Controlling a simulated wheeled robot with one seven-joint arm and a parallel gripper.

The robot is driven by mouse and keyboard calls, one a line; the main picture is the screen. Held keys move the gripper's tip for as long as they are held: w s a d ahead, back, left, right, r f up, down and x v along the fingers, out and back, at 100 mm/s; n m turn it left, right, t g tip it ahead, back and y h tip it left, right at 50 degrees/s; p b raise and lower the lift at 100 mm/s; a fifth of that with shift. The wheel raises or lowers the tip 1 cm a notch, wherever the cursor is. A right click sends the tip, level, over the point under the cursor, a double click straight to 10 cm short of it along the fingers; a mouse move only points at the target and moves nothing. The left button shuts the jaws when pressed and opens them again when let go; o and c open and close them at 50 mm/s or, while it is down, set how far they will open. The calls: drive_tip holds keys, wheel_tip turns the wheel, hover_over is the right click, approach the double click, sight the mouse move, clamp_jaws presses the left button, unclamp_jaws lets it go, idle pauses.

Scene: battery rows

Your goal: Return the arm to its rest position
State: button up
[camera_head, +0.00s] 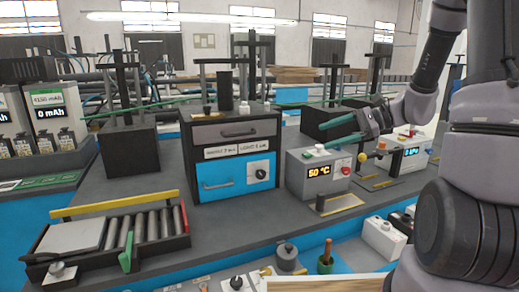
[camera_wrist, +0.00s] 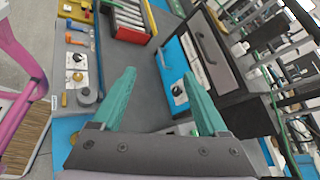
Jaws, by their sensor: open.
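My gripper (camera_head: 328,134) has two green fingers and is at the end of my arm, which reaches in from the right in the head view. The fingers are spread apart with nothing between them. In the head view they appear just above the grey box with the "50 °C" display (camera_head: 318,172); whether they touch it cannot be told. In the wrist view my gripper (camera_wrist: 160,80) is open over the dark bench top, with the fingertips apart and empty.
A drawer unit with grey and blue fronts (camera_head: 232,158) stands mid-bench. A roller conveyor (camera_head: 118,235) lies front left. Battery testers (camera_head: 55,115) stand far left, and a box with a blue display (camera_head: 405,155) stands right. Dark bench top (camera_head: 245,222) is bare before the drawers.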

drive_tip(key=s+d+r+n+t+h, duration=0.4)
drive_tip(key=s+r+n+h, duration=0.5)
drive_tip(key=s, duration=0.7)
wheel_tip(320, 180, up, 4)
drive_tip(key=shift+d+r+n+h, duration=0.15)
drive_tip(key=shift+n+h, duration=0.15)
drive_tip(key=shift+h, duration=0.8)
